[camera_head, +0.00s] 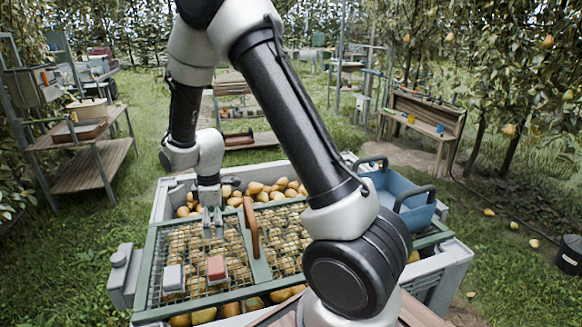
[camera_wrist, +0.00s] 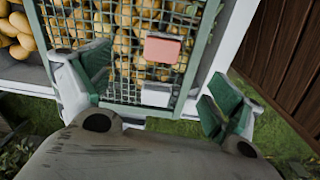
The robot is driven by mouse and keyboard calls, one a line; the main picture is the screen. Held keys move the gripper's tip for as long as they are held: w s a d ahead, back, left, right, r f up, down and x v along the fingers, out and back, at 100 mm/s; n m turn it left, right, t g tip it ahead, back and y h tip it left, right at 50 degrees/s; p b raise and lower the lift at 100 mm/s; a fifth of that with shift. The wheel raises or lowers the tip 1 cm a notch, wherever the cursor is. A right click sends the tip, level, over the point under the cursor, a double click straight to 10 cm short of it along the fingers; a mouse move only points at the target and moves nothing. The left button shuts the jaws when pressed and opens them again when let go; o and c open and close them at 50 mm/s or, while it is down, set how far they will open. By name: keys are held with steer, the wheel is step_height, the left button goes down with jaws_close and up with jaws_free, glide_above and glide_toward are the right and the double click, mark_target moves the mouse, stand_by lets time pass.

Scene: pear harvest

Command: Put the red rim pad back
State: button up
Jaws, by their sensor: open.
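The red rim pad (camera_head: 216,267) is a small block on the green-framed wire mesh (camera_head: 152,262) over the pear crate (camera_head: 455,262). In the wrist view the red pad (camera_wrist: 162,49) lies beyond a pale grey pad (camera_wrist: 156,94). That grey pad (camera_head: 173,277) sits left of the red one in the head view. My gripper (camera_head: 212,222) is above the mesh, behind the red pad in the head view, pointing down. In the wrist view my gripper (camera_wrist: 155,88) has its green-padded fingers wide apart with nothing between them in its grip.
A brown handle (camera_head: 251,225) stands up from the mesh frame, close right of my gripper. A blue tub (camera_head: 400,192) with dark handles is at the crate's right. A grey block (camera_head: 122,262) is at its left side. Wooden benches (camera_head: 420,120) stand farther off on grass.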

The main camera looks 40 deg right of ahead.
steer(key=s+d+r+m+t, duration=0.1)
steer(key=s+d+r+m, duration=0.25)
steer(key=r, duration=0.65)
steer(key=s+d+r+m+t, duration=0.1)
steer(key=s+d+r+m, duration=0.3)
steer(key=r, duration=0.6)
steer(key=s+d+r+m+t, duration=0.1)
steer(key=s+r, duration=0.3)
steer(key=s, duration=0.5)
steer(key=s+d+r+m, duration=0.3)
steer(key=s+d+m, duration=0.1)
steer(key=s, duration=0.5)
steer(key=shift+s+d+r+t, duration=0.15)
steer(key=shift+s+r+t, duration=0.2)
steer(key=shift+r+t, duration=0.05)
